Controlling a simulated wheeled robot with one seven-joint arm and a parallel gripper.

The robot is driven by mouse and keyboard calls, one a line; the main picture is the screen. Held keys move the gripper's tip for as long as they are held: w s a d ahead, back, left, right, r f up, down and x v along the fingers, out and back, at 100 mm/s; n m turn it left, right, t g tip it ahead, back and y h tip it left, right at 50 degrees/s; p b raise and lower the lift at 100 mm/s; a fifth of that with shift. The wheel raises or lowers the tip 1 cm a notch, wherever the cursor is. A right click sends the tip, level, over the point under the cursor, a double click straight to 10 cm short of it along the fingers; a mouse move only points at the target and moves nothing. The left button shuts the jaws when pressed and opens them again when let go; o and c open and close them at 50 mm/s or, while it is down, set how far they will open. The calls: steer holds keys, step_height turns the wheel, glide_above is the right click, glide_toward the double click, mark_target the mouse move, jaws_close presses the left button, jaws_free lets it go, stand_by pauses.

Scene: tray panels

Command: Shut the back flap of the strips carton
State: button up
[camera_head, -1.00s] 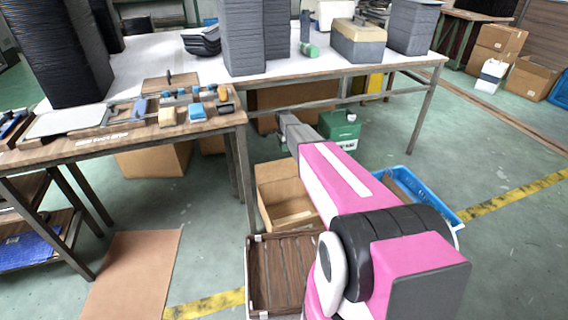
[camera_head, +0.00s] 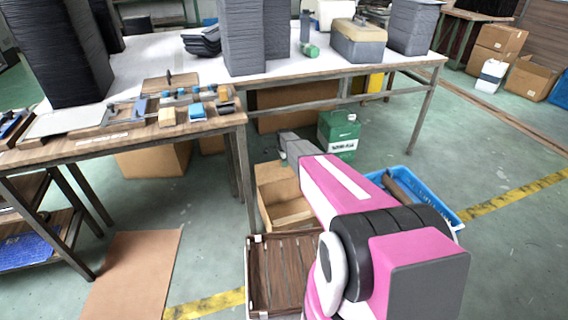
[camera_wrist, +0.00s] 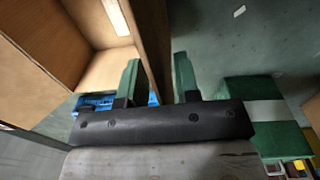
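The open cardboard carton (camera_head: 285,217) stands on the floor beside the table leg, partly hidden by my arm. In the wrist view its inside and walls (camera_wrist: 55,45) fill the upper left. A brown cardboard panel (camera_wrist: 152,40), seen nearly edge-on, runs down between the two green fingers of my gripper (camera_wrist: 158,75). The fingers are apart, one on each side of the panel, with a gap visible beside it. I cannot tell whether either finger touches it. In the head view the fingers are hidden behind my arm's end.
A green canister (camera_head: 338,135) stands just behind the carton. A slatted brown crate (camera_head: 250,285) is in front of it. A blue crate (camera_head: 455,218) is to the right, beyond my arm. The table (camera_head: 240,118) and its leg are close on the left.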

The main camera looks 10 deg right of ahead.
jaws_close()
steer(key=shift+s, duration=0.1)
